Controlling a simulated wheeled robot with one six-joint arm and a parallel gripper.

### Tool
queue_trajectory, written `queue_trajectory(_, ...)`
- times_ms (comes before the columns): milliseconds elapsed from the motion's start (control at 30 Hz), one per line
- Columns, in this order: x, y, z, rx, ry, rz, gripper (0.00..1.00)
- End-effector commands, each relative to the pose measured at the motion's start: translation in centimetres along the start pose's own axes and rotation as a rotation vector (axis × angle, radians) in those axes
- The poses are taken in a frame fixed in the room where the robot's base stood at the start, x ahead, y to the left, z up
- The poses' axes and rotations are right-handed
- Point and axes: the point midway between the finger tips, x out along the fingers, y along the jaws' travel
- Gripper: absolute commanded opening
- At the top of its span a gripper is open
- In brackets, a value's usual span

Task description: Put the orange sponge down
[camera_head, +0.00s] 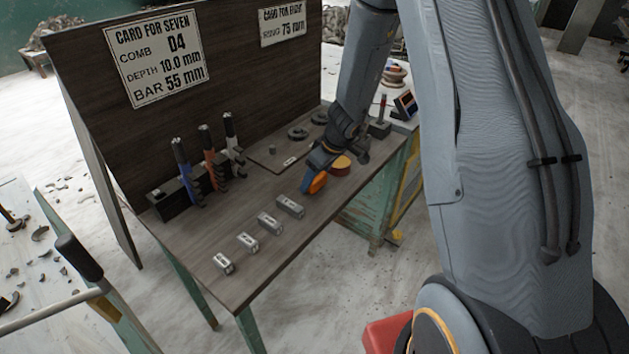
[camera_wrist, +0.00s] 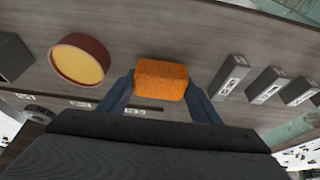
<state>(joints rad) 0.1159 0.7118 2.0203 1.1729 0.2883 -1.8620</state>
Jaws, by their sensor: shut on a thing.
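The orange sponge (camera_wrist: 161,80) is a small block between the two fingers of my gripper (camera_wrist: 160,92) in the wrist view. The gripper is shut on it. In the head view the sponge (camera_head: 316,183) shows at the end of my gripper (camera_head: 314,176), low over or at the front part of the dark wooden table (camera_head: 262,275). I cannot tell whether its underside touches the tabletop. Just beside it is a round dish (camera_head: 340,165) with a red-brown rim and yellow inside, which is also in the wrist view (camera_wrist: 79,60).
Several grey numbered blocks (camera_head: 289,207) stand in a row along the table toward the lower left. A black rack (camera_head: 172,203) with coloured-handled tools stands against the back board (camera_head: 150,120). Dark rings (camera_head: 298,132) lie farther back. Bare tabletop lies between the rack and blocks.

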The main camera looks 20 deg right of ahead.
Motion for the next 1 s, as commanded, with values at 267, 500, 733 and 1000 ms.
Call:
queue_trajectory(267, 1.02, 0.03, 0.41, -0.001, 0.000, 0.002, 0.37)
queue_trajectory(500, 1.23, 0.03, 0.50, 0.000, 0.000, 0.001, 0.37)
queue_trajectory(733, 1.45, 0.01, 0.65, 0.001, -0.001, 0.001, 0.61)
queue_trajectory(1000, 1.40, 0.21, 0.72, 0.003, -0.002, 0.004, 0.77)
